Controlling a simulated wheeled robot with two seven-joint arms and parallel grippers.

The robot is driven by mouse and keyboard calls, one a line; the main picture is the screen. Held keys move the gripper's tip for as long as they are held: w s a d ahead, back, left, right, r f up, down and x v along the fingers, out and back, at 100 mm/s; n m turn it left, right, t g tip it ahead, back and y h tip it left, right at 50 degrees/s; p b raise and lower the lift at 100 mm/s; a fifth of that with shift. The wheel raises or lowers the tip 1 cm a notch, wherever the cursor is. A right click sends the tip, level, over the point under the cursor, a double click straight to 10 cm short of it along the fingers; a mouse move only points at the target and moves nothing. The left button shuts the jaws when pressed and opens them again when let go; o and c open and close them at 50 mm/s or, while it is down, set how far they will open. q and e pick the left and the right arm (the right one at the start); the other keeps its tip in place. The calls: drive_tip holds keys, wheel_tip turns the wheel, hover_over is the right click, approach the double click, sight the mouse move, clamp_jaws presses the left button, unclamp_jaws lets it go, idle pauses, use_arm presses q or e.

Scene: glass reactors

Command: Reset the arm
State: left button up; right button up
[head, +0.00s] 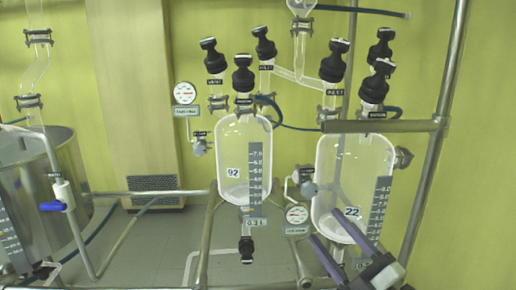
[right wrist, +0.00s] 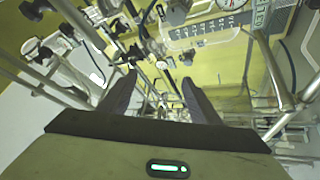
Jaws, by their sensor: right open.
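My right gripper (head: 345,250) is at the lower right of the head view, in front of the lower part of the glass reactor marked 22 (head: 338,195). In the right wrist view its two dark fingers (right wrist: 156,95) stand wide apart with nothing between them. The gripper is open and empty. I cannot tell from these views whether a finger touches the reactor. My left gripper does not show in the head view.
A second reactor marked 92 (head: 240,150) hangs left of it, with black-capped ports above. Metal frame bars (head: 385,126) and a lower rail (head: 150,193) surround them. A steel vessel (head: 35,160) with a blue-handled valve (head: 54,206) stands at far left.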

drive_tip(key=s+d+f+m+g+h, duration=0.15)
drive_tip(key=s+f+m, duration=0.25)
drive_tip(key=f, duration=0.4)
drive_tip(key=s+f+m+g+h, duration=0.2)
drive_tip(key=s+f+m+h, duration=0.15)
drive_tip(key=f, duration=0.45)
drive_tip(key=s+d+f+m+g+h, duration=0.1)
drive_tip(key=s+f+m+h, duration=0.1)
drive_tip(key=s+f+m, duration=0.45)
drive_tip(key=s+a+f+m+g+h, duration=0.1)
drive_tip(key=s+f+m+g, duration=0.2)
drive_tip(key=s+f, duration=1.1)
drive_tip(key=s+g, duration=0.2)
drive_tip(key=g, duration=0.1)
drive_tip(key=shift+a+h, duration=0.15)
drive_tip(key=shift+h, duration=0.15)
drive_tip(key=shift+s, duration=0.1)
